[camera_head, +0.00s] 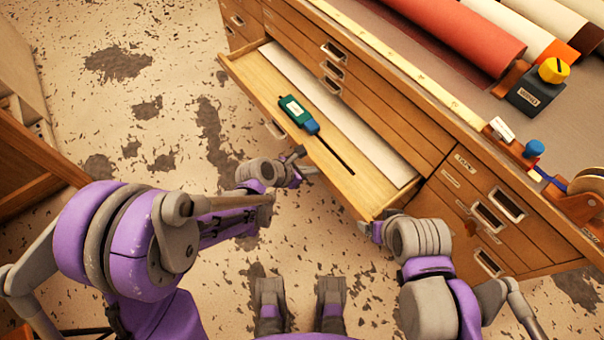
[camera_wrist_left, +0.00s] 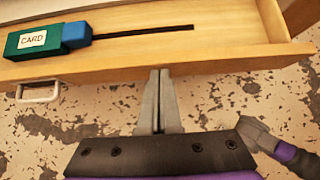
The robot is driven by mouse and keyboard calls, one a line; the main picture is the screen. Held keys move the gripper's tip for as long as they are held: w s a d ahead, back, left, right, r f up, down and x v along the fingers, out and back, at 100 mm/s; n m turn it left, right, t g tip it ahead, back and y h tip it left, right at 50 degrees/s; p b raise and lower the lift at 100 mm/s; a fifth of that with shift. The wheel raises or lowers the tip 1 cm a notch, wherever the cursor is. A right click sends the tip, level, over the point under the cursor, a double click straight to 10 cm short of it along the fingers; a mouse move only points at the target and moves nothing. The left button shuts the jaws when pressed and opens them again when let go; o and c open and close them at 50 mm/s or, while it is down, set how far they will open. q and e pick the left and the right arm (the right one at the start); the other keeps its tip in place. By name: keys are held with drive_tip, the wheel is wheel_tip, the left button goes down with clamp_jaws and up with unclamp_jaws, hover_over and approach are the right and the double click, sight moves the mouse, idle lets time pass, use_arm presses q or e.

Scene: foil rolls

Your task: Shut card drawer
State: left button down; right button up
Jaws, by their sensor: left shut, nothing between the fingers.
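The card drawer (camera_head: 262,82) is pulled out of the wooden cabinet. In it lie a green tool (camera_head: 295,110) with a blue collar and thin black shaft, and a long white sheet (camera_head: 340,120). In the left wrist view the tool's label (camera_wrist_left: 32,40) reads CARD. My left gripper (camera_head: 302,162) is shut and empty, its tips (camera_wrist_left: 160,74) at the outer face of the drawer front; I cannot tell if they touch. My right gripper (camera_head: 368,230) is by the drawer's near right corner; its fingers are too unclear to judge.
Other closed drawers with metal pulls (camera_head: 505,203) line the cabinet. A red roll (camera_head: 455,40), pale rolls and a black block with a yellow knob (camera_head: 553,70) are on top. A wooden shelf unit (camera_head: 35,165) stands left.

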use_arm(q)
drive_tip(key=shift+d, duration=0.1)
idle(0.3)
drive_tip(key=b, duration=0.1)
hover_over(355, 149)
drive_tip(key=shift+d, duration=0.1)
idle(0.4)
idle(0.3)
